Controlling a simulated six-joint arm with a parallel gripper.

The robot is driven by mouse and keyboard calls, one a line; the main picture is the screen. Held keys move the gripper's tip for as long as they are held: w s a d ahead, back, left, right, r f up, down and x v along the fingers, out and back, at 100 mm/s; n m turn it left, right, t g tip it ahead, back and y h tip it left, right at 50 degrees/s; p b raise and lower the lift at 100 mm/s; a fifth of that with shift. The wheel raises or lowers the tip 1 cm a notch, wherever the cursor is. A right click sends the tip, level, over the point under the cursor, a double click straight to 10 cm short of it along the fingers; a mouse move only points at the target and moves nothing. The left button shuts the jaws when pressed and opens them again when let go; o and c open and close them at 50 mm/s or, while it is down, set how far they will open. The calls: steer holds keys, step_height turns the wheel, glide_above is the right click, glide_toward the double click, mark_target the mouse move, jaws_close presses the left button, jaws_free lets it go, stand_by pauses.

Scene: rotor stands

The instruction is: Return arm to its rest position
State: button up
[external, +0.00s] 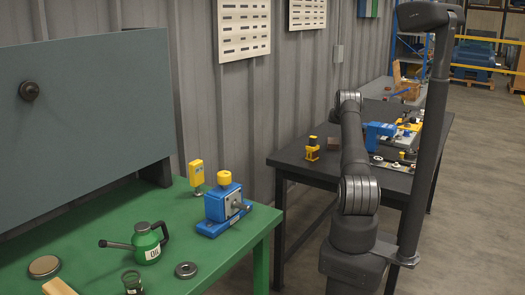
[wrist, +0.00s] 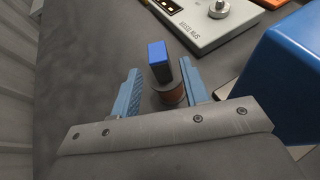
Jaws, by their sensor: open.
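In the wrist view, my gripper (wrist: 160,66) is open, its two blue fingers spread apart above the dark table. A blue block (wrist: 158,53) and a brown round piece (wrist: 173,95) show in the gap between the fingers. There is visible room beside the left finger; whether the right finger touches the brown piece is unclear. In the external view, my arm reaches up from its base at the right, by the dark table (external: 300,157). I cannot make out the gripper there.
A large blue body (wrist: 290,80) is close to the right finger. A grey device with a knob (wrist: 208,30) lies beyond the fingers. In the external view, a yellow-and-black piece (external: 312,149) and a blue machine (external: 378,133) stand on the dark table. A green table (external: 205,258) is at the left.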

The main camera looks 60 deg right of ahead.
steer(key=x, duration=0.5)
steer(key=shift+s+d+f, duration=0.1)
steer(key=shift+f, duration=0.1)
step_height(320, 180, up, 10)
steer(key=shift+f, duration=0.1)
steer(key=w+a+n+t+h, duration=0.1)
steer(key=w+a+n+t, duration=0.15)
steer(key=w+a, duration=0.9)
steer(key=w+a+n+t, duration=0.25)
steer(key=w+a, duration=0.65)
steer(key=w, duration=0.5)
steer(key=w+a+f+n+t+y, duration=0.1)
steer(key=w+a+n+t, duration=0.1)
steer(key=a, duration=1)
steer(key=w+a+f+n+t, duration=0.1)
steer(key=w+a+n+t, duration=0.1)
steer(key=w+a, duration=0.5)
steer(key=w+a+f+n+t+y, duration=0.1)
steer(key=w+a+n+t, duration=0.2)
steer(key=a, duration=1.5)
steer(key=shift+w+a+t+y, duration=0.35)
steer(key=shift+w+t, duration=0.45)
steer(key=shift+w, duration=0.3)
steer(key=shift+d, duration=0.1)
